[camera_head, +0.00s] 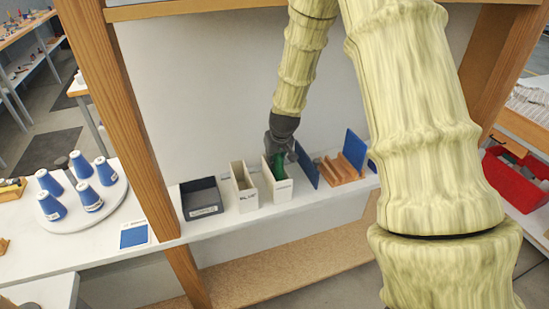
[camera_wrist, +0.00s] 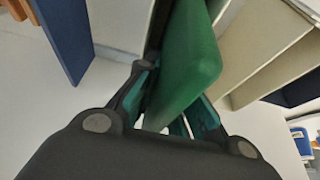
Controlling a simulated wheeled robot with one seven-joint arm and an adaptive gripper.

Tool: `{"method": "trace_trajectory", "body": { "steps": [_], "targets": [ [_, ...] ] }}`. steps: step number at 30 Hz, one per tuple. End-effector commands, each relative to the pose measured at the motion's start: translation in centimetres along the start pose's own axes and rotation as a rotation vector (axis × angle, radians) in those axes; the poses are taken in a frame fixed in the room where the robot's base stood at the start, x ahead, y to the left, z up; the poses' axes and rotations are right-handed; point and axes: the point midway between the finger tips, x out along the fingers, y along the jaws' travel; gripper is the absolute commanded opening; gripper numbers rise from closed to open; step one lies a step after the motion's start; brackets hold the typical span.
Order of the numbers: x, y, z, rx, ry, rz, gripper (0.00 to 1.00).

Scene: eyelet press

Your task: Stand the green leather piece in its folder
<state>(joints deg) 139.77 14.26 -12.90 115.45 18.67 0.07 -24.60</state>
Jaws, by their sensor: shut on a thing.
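The green leather piece (camera_head: 279,166) is upright at the mouth of a white folder (camera_head: 280,190), its lower part hidden by the folder's walls in the head view. My gripper (camera_head: 281,152) is above this folder, shut on the green piece. The wrist view shows the green piece (camera_wrist: 187,60) between the teal-padded fingers of my gripper (camera_wrist: 175,108), with pale folder walls close on both sides. I cannot tell whether the piece touches the folder's floor. The label on this folder is too small to read.
A white folder labelled BLUE (camera_head: 243,195) stands just left, then a dark tray (camera_head: 203,207). On the right, blue pieces (camera_head: 355,147) stand by a wooden rack (camera_head: 340,172). A wooden post (camera_head: 130,110) and a round tray of blue cones (camera_head: 85,220) lie further left.

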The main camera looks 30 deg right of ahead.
Motion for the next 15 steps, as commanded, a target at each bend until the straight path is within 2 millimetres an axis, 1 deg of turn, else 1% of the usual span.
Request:
{"method": "trace_trajectory", "body": {
  "steps": [12,13,15],
  "targets": [
    [-0.02,0.0,-0.03,0.0,0.0,0.0,0.0],
    [-0.02,0.0,-0.03,0.0,0.0,0.0,0.14],
    [-0.02,0.0,-0.02,0.0,0.0,0.0,0.27]
  ]
}}
